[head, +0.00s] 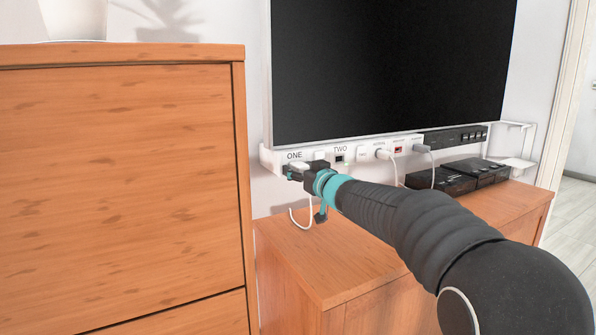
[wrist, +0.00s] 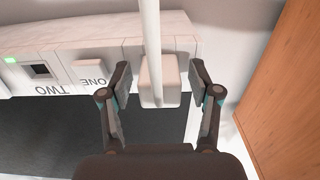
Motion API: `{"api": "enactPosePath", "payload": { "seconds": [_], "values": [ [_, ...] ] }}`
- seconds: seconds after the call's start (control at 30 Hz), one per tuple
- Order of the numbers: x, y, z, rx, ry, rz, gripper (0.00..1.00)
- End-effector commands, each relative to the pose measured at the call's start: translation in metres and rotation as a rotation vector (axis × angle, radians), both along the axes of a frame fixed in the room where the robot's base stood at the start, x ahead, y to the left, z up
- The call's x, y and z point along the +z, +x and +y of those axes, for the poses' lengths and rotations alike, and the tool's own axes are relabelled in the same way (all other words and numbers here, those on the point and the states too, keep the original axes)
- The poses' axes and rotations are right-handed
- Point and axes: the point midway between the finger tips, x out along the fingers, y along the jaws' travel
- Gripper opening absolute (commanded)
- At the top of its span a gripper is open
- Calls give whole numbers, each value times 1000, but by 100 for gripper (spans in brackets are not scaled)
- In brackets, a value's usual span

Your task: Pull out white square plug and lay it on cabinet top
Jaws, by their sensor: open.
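The white square plug (wrist: 158,85) sits in the white socket strip (wrist: 70,55) near the label ONE, with a white cable running from it. My gripper (wrist: 160,80) is open, with one finger on each side of the plug. Small gaps show between the fingers and the plug. In the head view my gripper (head: 293,172) is at the left end of the strip and hides most of the plug. The low wooden cabinet's top (head: 305,262) lies below the strip.
A tall wooden chest (head: 125,180) stands close on the left. A large black screen (head: 390,65) hangs above the strip. Other plugs (head: 384,154) with cables sit further right. Black boxes (head: 440,180) occupy the low cabinet's far right; its left front is clear.

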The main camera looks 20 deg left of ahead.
Motion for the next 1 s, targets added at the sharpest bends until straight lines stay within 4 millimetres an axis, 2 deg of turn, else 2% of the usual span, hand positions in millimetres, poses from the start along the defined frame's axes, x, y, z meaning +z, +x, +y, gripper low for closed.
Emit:
{"api": "enactPosePath", "payload": {
  "seconds": [0.27,0.37,0.5,0.53,1.0],
  "values": [
    [0,0,0,0,0,0,62],
    [0,0,0,0,0,0,40],
    [0,0,0,0,0,0,5],
    [0,0,0,0,0,0,0],
    [1,-7,-8,0,1,-1,0]
  ]
}}
